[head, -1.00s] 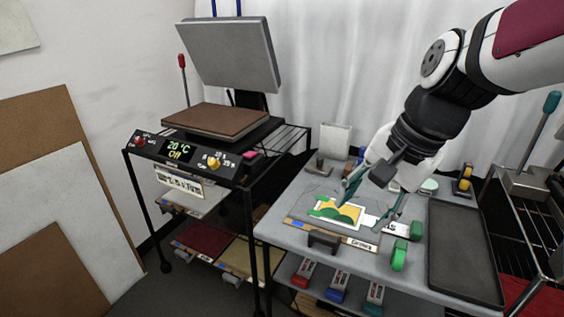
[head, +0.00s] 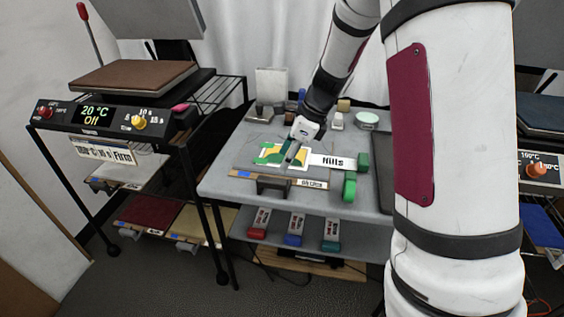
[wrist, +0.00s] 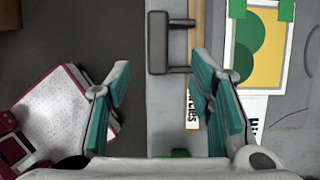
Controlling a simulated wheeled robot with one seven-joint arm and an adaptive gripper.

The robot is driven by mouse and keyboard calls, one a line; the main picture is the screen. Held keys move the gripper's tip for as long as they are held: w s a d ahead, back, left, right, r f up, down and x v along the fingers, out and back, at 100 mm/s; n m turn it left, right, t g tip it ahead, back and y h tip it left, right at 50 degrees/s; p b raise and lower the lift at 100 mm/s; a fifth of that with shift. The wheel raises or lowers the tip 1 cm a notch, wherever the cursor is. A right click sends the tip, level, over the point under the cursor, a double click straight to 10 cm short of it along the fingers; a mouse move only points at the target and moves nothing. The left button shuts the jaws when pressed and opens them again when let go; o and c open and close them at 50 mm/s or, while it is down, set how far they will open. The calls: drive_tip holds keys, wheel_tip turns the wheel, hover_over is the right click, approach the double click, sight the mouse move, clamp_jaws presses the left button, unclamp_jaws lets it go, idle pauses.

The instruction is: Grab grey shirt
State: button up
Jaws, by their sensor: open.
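No shirt stands out clearly in these views. A pale grey panel (head: 130,168), possibly cloth, lies on the shelf under the left press; I cannot tell if it is the grey shirt. My gripper (head: 291,150) is over the grey table beside a green and yellow printed film (head: 268,156). In the wrist view my gripper (wrist: 162,88) is open and empty, its teal fingers apart. The film (wrist: 262,58) lies beyond the right finger there. A dark handle (wrist: 171,45) on the table's edge side shows between the fingers.
A heat press (head: 133,78) with a "20 °C Off" display stands left on a black rack. Red (head: 150,212) and yellow (head: 198,222) panels lie below it. My arm hides the table's right side.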

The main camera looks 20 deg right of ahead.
sight(272, 179)
drive_tip(key=x, duration=0.4)
drive_tip(key=shift+a+f+b, duration=0.1)
drive_tip(key=shift+f+b, duration=0.15)
drive_tip(key=shift+b, duration=0.1)
drive_tip(key=shift+a+b+x, duration=0.1)
drive_tip(key=shift+b+x, duration=0.25)
drive_tip(key=shift+x, duration=1)
drive_tip(key=shift+a+b+x, duration=0.15)
drive_tip(key=shift+b+x, duration=0.15)
drive_tip(key=shift+x, duration=1)
drive_tip(key=shift+r, duration=0.15)
drive_tip(key=shift+c, duration=0.3)
clamp_jaws()
